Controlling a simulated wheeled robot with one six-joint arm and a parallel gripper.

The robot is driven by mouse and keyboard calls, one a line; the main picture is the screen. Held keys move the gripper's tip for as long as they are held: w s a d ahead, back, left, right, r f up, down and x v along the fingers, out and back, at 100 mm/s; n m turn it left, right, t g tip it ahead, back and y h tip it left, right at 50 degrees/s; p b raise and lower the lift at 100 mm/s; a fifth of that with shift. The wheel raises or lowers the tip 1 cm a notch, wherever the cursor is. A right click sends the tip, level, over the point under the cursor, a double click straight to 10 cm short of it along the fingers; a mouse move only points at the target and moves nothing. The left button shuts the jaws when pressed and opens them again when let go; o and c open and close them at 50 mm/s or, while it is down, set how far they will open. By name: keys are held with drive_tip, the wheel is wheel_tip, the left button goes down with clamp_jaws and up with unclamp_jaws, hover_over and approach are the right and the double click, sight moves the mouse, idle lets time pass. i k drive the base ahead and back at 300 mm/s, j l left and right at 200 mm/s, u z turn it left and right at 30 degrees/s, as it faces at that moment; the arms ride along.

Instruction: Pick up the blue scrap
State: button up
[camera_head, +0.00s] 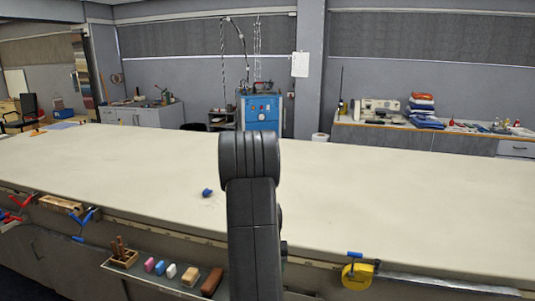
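The blue scrap (207,193) is a small crumpled blue piece lying on the long pale cloth table (400,190), left of the middle and toward the front edge. It lies just left of my dark arm, which rises upright in the centre of the view and hides part of the table. A gap of bare cloth shows between the scrap and the arm. My gripper and its fingers cannot be seen in this view.
A tray (177,284) with several small blocks hangs below the table's front edge. The tabletop around the scrap is clear.

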sight(206, 192)
drive_tip(key=i+j, duration=0.15)
drive_tip(key=j, duration=0.25)
drive_tip(key=i+j, duration=0.1)
drive_tip(key=j, duration=0.3)
drive_tip(key=i+j, duration=0.15)
drive_tip(key=j, duration=0.25)
drive_tip(key=i+j, duration=0.1)
drive_tip(key=j, duration=0.3)
